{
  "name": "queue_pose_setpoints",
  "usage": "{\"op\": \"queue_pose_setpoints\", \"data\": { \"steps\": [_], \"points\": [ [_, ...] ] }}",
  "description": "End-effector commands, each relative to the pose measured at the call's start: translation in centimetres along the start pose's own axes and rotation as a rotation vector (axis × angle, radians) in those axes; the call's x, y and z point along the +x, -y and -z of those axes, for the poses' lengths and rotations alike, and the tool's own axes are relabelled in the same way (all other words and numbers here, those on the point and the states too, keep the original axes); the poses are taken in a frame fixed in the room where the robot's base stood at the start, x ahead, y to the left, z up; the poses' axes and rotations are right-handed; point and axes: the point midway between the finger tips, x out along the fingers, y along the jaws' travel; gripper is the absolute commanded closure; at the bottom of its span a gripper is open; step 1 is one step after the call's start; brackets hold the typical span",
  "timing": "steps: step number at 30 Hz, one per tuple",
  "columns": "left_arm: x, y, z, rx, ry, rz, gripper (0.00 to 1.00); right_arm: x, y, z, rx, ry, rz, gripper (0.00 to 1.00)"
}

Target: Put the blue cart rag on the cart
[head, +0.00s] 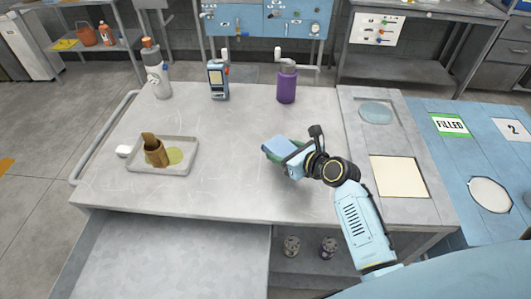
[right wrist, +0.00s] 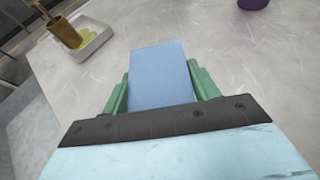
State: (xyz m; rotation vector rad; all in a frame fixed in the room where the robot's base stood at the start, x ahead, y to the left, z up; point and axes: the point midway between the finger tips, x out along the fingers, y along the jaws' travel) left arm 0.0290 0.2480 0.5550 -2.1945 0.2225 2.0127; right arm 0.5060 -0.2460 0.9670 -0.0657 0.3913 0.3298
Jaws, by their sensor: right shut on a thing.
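The blue rag (head: 285,151) is a small folded block, held in my right gripper (head: 288,154) over the right half of the grey metal cart top (head: 225,185). In the right wrist view the rag (right wrist: 160,75) sits between the two green fingers (right wrist: 161,90), which are closed on its sides. The cart's surface shows beneath and around it. I cannot tell whether the rag touches the surface. My left gripper does not show in the head view.
A tray (head: 185,165) with a brown pot (head: 155,155) stands at left. A raised panel (head: 385,130) with a blue disc and cream square lies at right. The middle front is clear.

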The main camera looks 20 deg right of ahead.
Motion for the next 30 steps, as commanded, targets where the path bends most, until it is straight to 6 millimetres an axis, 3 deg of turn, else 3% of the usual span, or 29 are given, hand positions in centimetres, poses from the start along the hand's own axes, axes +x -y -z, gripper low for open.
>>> {"op": "queue_pose_setpoints", "data": {
  "steps": [1,8,15,26,27,30],
  "points": [
    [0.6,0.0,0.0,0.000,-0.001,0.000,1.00,0.5,0.0,1.2,-0.001,-0.002,0.000,0.63],
    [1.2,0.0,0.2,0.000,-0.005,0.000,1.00,1.2,0.0,2.8,-0.001,0.000,0.000,0.63],
    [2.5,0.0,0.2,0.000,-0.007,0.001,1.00,2.4,0.0,5.7,-0.001,0.000,0.000,0.63],
    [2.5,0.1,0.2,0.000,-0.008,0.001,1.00,2.5,0.0,5.9,0.000,0.001,0.000,0.63],
    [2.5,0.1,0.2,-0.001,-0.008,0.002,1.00,2.5,0.0,6.0,0.000,0.001,0.000,0.39],
    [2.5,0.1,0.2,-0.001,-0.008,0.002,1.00,2.5,0.0,5.9,0.000,0.001,0.000,0.26]
  ]
}}
